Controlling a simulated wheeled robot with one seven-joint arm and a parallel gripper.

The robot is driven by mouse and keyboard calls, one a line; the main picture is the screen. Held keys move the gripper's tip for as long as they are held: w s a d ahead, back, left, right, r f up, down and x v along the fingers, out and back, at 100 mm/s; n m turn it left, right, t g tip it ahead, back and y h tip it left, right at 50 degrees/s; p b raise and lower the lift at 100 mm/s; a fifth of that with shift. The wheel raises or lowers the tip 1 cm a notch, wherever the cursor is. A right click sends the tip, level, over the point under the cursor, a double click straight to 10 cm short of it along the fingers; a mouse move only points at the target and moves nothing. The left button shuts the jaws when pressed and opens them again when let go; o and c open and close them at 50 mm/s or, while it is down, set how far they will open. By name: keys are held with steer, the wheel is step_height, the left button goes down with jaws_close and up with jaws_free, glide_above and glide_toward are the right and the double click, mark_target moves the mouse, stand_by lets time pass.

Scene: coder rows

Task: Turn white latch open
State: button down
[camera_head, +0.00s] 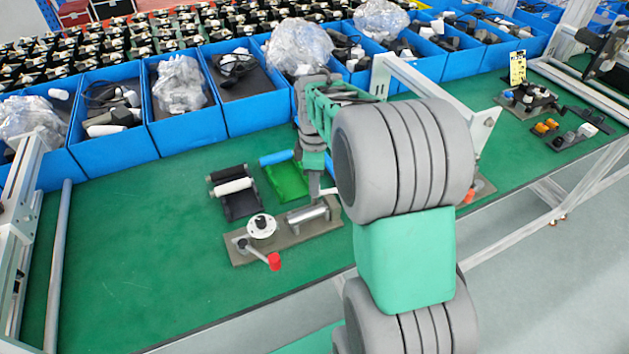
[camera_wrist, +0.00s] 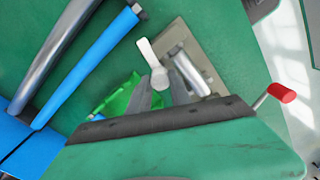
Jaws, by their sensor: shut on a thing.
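The white latch (camera_wrist: 150,54) shows in the wrist view as a short white lever with a rounded end, beside a silver cylinder (camera_wrist: 188,72) on a metal base plate. In the head view a small part of the latch (camera_head: 329,188) shows at the plate's far right corner. My gripper (camera_wrist: 159,88) points down over it with its two fingers around the latch's rounded end, shut on it. In the head view my gripper (camera_head: 314,187) is partly hidden by my arm. The base plate (camera_head: 280,240) lies flat on the green table.
The plate also carries a white round dial (camera_head: 262,226) and a red-tipped crank (camera_head: 274,262). Black and white rollers (camera_head: 233,186) and a green sheet (camera_head: 290,182) lie behind it. Blue bins (camera_head: 112,146) line the back. The table's left front is clear.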

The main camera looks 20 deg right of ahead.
steer(key=shift+n, duration=1.2)
steer(key=c, duration=1.2)
jaws_free()
steer(key=shift+r, duration=0.15)
step_height(320, 180, up, 8)
steer(key=shift+f+b, duration=0.2)
steer(key=shift+b, duration=0.15)
